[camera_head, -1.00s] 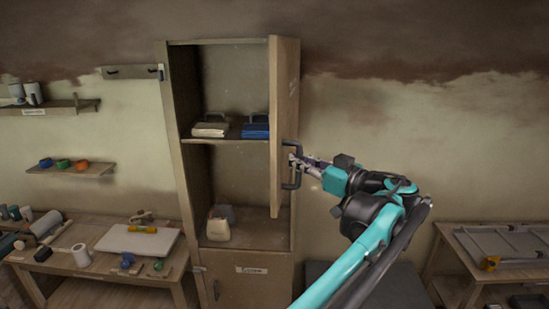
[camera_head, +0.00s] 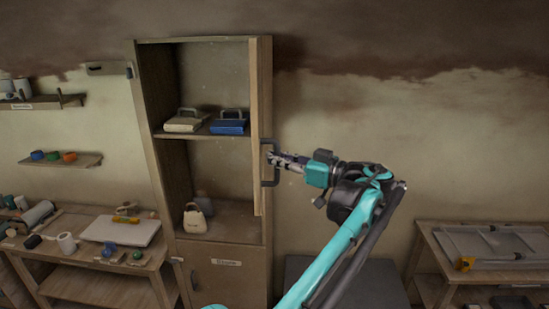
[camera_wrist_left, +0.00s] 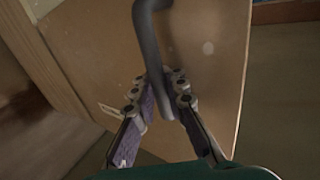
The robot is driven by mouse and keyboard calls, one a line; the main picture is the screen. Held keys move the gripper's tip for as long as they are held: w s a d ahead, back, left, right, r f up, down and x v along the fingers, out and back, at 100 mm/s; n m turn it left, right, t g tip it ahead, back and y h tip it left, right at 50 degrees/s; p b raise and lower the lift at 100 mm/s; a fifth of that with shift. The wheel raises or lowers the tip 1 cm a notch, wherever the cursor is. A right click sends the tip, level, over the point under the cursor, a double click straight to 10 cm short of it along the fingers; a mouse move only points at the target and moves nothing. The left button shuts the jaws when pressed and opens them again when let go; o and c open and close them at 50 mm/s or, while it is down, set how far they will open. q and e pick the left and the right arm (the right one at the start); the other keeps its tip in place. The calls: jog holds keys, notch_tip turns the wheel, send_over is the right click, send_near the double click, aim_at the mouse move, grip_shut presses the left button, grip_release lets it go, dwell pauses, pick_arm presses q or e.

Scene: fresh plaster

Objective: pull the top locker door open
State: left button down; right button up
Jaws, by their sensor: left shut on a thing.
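The top locker door (camera_head: 255,120) stands swung out from the tall wooden locker (camera_head: 149,110), seen nearly edge-on at the right of the opening. Its dark bar handle (camera_head: 271,183) is on the outer face. My left gripper (camera_head: 273,158) is shut on this handle, to the right of the door. In the left wrist view, the handle (camera_wrist_left: 150,40) runs down between the two fingers (camera_wrist_left: 160,95), with the door panel (camera_wrist_left: 205,65) behind. My right gripper is not in view.
Inside the locker are a beige folded bundle (camera_head: 186,122), a blue one (camera_head: 229,124) and a beige bag (camera_head: 195,218). The lower door (camera_head: 225,285) is shut. A cluttered bench (camera_head: 100,285) stands left, another table (camera_head: 440,240) right. Bare wall lies right of the locker.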

pick_arm(q)
jog(key=c, duration=1.7)
grip_release()
jog(key=shift+o, duration=0.8)
jog(key=shift+s+d, duration=0.15)
jog(key=shift+s, duration=0.05)
jog(key=shift+d, duration=0.15)
jog(key=v, duration=1.1)
jog(key=shift+s+d, duration=0.2)
jog(key=shift+d, duration=0.15)
